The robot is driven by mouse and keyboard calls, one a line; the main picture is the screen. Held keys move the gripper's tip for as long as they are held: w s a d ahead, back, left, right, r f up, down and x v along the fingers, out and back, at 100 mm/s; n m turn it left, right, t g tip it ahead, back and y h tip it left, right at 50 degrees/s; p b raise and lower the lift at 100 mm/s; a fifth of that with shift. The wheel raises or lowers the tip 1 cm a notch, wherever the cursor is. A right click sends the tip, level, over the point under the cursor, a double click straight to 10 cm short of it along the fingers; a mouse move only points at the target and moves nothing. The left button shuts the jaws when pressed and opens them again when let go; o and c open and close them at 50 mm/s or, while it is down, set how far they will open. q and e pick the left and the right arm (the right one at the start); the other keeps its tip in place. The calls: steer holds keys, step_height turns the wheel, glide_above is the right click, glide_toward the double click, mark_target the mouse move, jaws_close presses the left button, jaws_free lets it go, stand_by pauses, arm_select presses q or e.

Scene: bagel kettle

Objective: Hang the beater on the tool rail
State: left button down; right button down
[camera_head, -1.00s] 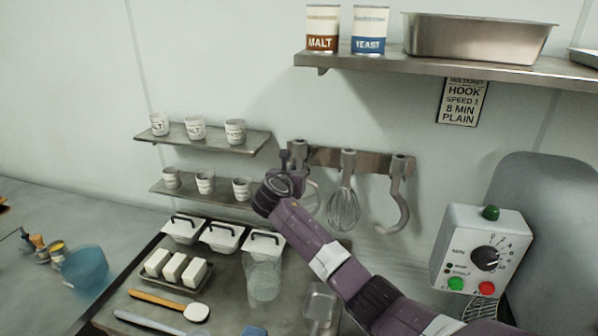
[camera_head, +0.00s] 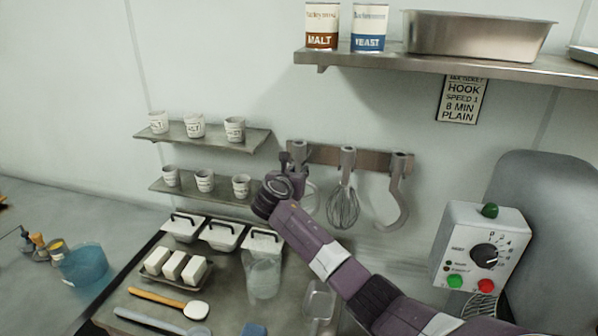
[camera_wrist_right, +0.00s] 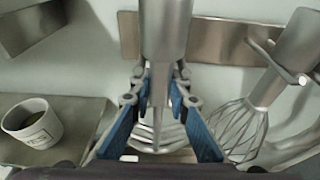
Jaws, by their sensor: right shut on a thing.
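My right gripper (camera_head: 290,165) is at the left end of the tool rail (camera_head: 325,156), shut on the grey metal beater (camera_head: 310,194). In the right wrist view, the beater's thick shank (camera_wrist_right: 166,35) stands upright between the blue-padded fingers (camera_wrist_right: 158,105), in front of the rail (camera_wrist_right: 215,38). Its looped lower part shows below the fingers. In the head view my gripper and arm hide much of the beater. I cannot tell whether its top is hooked on the rail. My left gripper is not in view.
A whisk (camera_head: 343,205) and a dough hook (camera_head: 392,205) hang on the rail to the right. Small shelves with cups (camera_head: 235,130) are close on the left. A wall shelf (camera_head: 440,63) is above; lidded containers (camera_head: 222,233) and a clear jug (camera_head: 264,272) stand below.

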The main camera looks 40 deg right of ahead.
steer(key=shift+f, duration=0.1)
stand_by(0.3)
steer(key=c, duration=1.4)
jaws_free()
steer(key=shift+f, duration=0.15)
steer(key=shift+c, duration=0.2)
steer(key=shift+a, duration=0.1)
steer(key=shift+v, duration=1.3)
steer(key=shift+v, duration=1.25)
